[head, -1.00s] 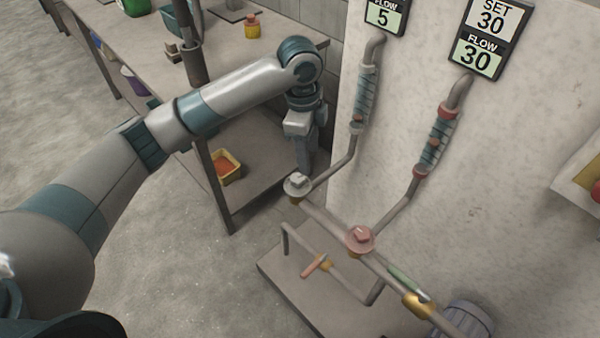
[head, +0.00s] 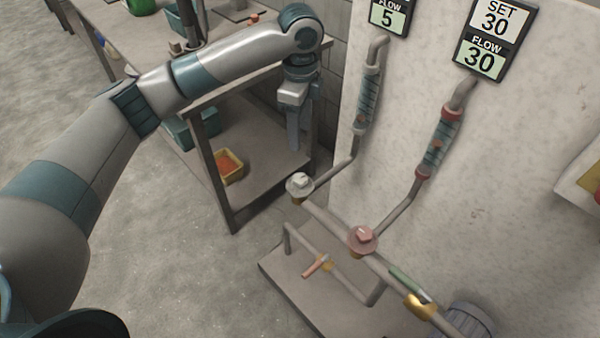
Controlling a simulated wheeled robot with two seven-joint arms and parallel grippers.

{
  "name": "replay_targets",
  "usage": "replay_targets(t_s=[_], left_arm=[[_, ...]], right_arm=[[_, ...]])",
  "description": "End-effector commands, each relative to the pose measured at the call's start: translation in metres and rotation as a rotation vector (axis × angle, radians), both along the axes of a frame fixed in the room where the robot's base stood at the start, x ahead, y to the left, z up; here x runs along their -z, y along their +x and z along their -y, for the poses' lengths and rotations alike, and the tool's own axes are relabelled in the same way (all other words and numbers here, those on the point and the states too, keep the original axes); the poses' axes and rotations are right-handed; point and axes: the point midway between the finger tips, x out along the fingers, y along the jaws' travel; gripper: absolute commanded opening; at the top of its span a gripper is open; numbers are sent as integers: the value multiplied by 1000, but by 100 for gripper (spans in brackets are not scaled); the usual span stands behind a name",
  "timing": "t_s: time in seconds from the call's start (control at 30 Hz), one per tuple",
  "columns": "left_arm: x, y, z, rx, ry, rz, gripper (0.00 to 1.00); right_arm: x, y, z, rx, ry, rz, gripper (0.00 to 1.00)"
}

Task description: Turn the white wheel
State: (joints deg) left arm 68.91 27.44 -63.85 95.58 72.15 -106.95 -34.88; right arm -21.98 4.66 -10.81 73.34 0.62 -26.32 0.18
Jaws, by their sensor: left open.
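The white wheel (head: 300,184) is a small round knob with a raised bar on top, at the left end of the pipe. My left gripper (head: 293,146) points down above and slightly left of the wheel in the picture, apart from it. It is open, and I see no object in it. A gauge reading 5 (head: 388,17) hangs above the pipe branch that leads up from the white wheel. My right gripper does not show.
A pink-red wheel (head: 362,239) sits farther along the pipe (head: 330,217), below a display reading SET 30, FLOW 30 (head: 494,40). A workbench (head: 232,215) with a yellow bin (head: 229,166) on its lower shelf stands behind my left arm. The pale wall (head: 520,190) bounds the right.

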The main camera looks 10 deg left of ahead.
Motion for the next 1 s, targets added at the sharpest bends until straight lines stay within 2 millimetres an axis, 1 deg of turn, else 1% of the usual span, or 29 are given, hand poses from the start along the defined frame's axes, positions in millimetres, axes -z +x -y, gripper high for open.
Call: replay_targets(t_s=[0.23, 0.57, 0.8, 0.9, 1.0], left_arm=[[32, -1, -1, -1, 1, -4, 49], [92, -1, 0, -1, 0, -4, 49], [133, -1, -1, -1, 1, -3, 49], [146, -1, -1, -1, 1, -2, 49], [156, -1, 0, 1, 0, -2, 49]], right_arm=[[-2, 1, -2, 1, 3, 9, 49], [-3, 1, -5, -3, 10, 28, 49], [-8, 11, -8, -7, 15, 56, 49], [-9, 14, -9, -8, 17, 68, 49], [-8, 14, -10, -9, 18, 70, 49]])
